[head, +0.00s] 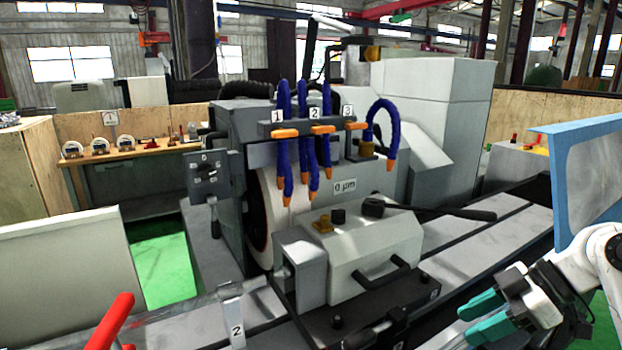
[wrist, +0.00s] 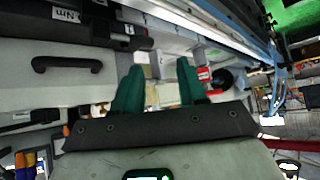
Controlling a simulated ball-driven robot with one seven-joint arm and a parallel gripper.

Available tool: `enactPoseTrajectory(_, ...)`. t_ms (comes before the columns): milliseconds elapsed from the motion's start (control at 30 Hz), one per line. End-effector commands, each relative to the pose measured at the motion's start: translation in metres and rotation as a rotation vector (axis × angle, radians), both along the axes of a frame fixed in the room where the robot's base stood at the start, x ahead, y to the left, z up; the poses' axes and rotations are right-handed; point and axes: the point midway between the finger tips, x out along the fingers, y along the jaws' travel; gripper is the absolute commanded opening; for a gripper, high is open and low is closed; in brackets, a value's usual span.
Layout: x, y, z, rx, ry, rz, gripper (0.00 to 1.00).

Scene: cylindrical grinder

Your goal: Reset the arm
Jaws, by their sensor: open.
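My gripper (head: 487,318) is at the lower right of the head view, beside the front of the grinder. Its two teal fingers are apart, with nothing between them. In the wrist view the gripper (wrist: 158,92) shows both teal fingers spread and empty, pointing toward the machine. My white arm comes in from the right edge of the head view. The cylindrical grinder (head: 365,255) fills the middle, with its grey housing and a black handle on the front. The gripper appears apart from it.
Blue coolant hoses (head: 303,150) with orange valves hang above the grinding wheel (head: 258,215). A black lever (head: 455,212) sticks out to the right. A blue-framed panel (head: 590,175) stands close behind my arm. A red handle (head: 112,320) is at lower left. Green floor (head: 165,262) shows at left.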

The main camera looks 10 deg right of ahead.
Motion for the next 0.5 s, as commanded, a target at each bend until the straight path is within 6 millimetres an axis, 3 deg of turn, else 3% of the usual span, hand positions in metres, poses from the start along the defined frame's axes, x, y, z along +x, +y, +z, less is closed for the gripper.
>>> enactPoseTrajectory(33,0.002,0.016,-0.016,0.022,0.014,-0.029,0.41)
enactPoseTrajectory(267,-0.004,0.073,-0.095,0.088,0.138,-0.274,0.41)
enactPoseTrajectory(367,-0.02,0.092,-0.133,0.095,0.216,-0.395,0.41)
enactPoseTrajectory(500,-0.056,0.11,-0.188,0.07,0.336,-0.568,0.41)
